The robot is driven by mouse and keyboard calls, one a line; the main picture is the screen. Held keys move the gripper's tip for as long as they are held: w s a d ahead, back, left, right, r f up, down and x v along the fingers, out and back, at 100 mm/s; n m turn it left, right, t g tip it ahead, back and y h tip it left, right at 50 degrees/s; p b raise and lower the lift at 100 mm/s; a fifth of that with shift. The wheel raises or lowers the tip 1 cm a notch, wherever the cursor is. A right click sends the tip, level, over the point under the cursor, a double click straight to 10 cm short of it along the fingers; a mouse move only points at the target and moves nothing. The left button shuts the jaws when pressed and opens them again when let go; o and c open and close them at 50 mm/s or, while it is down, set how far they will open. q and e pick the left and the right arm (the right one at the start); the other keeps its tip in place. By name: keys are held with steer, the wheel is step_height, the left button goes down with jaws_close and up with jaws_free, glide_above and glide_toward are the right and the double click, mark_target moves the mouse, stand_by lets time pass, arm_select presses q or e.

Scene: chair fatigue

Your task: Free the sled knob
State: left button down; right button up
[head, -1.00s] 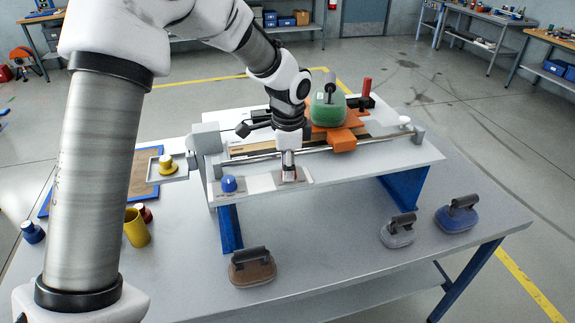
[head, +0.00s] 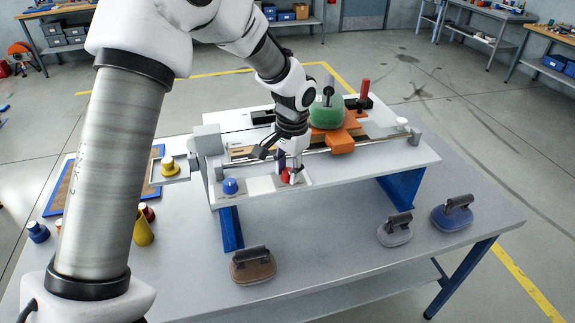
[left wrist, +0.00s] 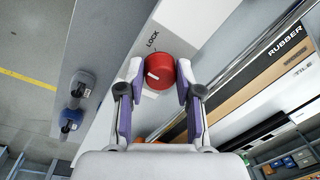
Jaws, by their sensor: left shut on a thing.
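A red knob (head: 287,176) sits on the front ledge of the grey rig; in the left wrist view it is a round red cap (left wrist: 160,71) with a white mark, beside the word LOCK. My left gripper (head: 289,172) comes down over it from above, its two fingers on either side, shut on the knob. The fingers also show in the left wrist view (left wrist: 160,75). The orange sled (head: 341,142) is on the rail to the right and carries a green block (head: 327,115) with a dark handle. My right gripper is not in view.
A blue knob (head: 230,186) stands left of the red one on the ledge. A yellow knob (head: 168,164) is on a side plate. Brown (head: 253,267), grey (head: 394,232) and blue (head: 453,216) handled blocks lie on the table, with bare table between them.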

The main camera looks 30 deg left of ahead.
arm_select(q)
steer(key=n, duration=0.2)
steer(key=n+p, duration=0.1)
steer(key=n, duration=0.1)
steer(key=shift+s+d+f+n, duration=0.1)
steer(key=shift+f+n, duration=0.05)
steer(key=shift+n, duration=0.15)
steer(key=n+p, duration=0.1)
steer(key=n, duration=0.3)
steer(key=shift+n+g, duration=0.4)
steer(key=c, duration=0.8)
jaws_free()
steer(key=shift+o, duration=0.2)
steer(key=shift+w, duration=0.25)
step_height(320, 180, up, 12)
steer(key=shift+w+d, duration=0.3)
steer(key=shift+d, duration=0.05)
